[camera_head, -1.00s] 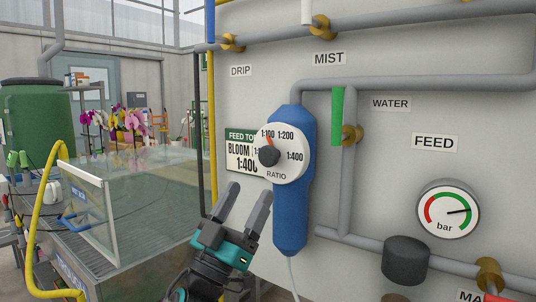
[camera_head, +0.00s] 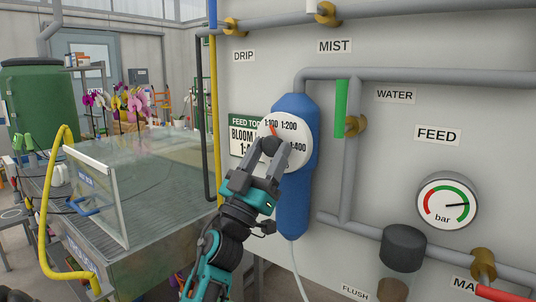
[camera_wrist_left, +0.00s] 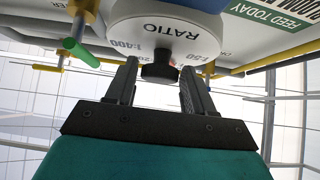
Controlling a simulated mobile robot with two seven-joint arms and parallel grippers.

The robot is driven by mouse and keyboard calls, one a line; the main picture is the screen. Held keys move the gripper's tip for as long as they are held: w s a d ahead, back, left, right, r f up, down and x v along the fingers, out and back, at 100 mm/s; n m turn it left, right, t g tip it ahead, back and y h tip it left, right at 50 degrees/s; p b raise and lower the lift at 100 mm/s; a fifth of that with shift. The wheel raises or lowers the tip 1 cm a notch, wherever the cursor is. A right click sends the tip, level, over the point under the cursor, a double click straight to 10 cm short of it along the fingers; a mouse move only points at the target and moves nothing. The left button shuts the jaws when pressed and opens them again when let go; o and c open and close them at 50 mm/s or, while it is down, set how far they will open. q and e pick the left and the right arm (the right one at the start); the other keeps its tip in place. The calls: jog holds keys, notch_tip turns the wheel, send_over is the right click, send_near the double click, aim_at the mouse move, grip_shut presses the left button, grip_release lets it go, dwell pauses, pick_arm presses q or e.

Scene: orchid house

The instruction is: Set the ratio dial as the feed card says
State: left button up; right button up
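The white ratio dial (camera_head: 294,152) is on a blue body (camera_head: 293,210) on the wall panel, marked 1:100, 1:200 and 1:400. Its red pointer is at about 1:100. The feed card (camera_head: 241,134) behind it has a green header and reads BLOOM; its ratio, now partly covered, read 1:400 in the earlier view. My left gripper (camera_head: 266,160) is at the dark knob (camera_head: 271,145). In the left wrist view the knob (camera_wrist_left: 158,72) sits between the open fingertips, with small gaps either side. My right gripper is out of view.
Grey pipes with brass valves run over the panel. A green lever (camera_head: 340,108) and a pressure gauge (camera_head: 447,202) are to the right of the dial. A glass-sided bench (camera_head: 150,215), a yellow hose (camera_head: 48,210) and orchids (camera_head: 130,100) are on the left.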

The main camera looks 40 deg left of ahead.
pick_arm(q)
jog(key=c, duration=0.7)
jog(key=shift+m, duration=0.4)
